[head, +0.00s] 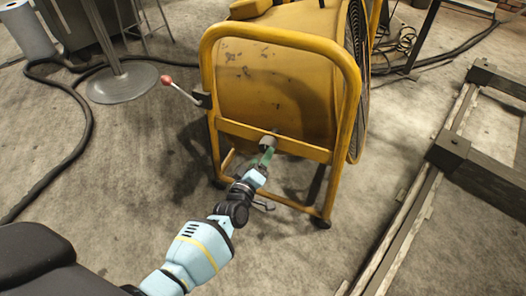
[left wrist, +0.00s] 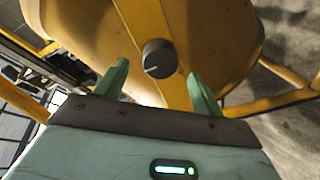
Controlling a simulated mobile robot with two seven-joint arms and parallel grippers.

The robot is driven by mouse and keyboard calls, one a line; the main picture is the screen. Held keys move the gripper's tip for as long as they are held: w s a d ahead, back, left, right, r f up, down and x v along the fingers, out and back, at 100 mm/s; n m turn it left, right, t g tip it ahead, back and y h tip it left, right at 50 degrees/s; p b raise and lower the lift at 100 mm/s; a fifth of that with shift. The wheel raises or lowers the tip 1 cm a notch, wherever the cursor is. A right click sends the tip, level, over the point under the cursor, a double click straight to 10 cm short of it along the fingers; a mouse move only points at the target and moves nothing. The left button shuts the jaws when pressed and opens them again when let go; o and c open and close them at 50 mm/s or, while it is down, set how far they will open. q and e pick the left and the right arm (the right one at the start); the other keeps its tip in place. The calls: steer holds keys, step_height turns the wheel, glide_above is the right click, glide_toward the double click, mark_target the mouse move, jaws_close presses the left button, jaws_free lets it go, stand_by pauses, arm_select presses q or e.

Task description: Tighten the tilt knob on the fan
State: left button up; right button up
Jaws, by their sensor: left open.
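The yellow drum fan (head: 280,85) stands on the floor in a yellow tube frame. Its dark round tilt knob (head: 268,142) sits on the frame's crossbar. In the left wrist view the knob (left wrist: 159,58) has a pale line on its face. My left gripper (head: 268,156) is close to the knob, with its green fingers partly hidden behind each other in the head view. In the left wrist view the left gripper (left wrist: 160,88) is open and empty, with one finger on each side of the knob and gaps between. My right gripper is not in view.
A lever with a red ball end (head: 167,80) sticks out from the left side of the fan frame. A black hose (head: 85,115) runs along the floor at left, near a round metal base (head: 122,84). Long rails (head: 425,175) lie at right.

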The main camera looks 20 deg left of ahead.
arm_select(q)
steer(key=s+p, duration=0.1)
steer(key=s, duration=0.3)
steer(key=shift+r, duration=0.1)
stand_by(0.4)
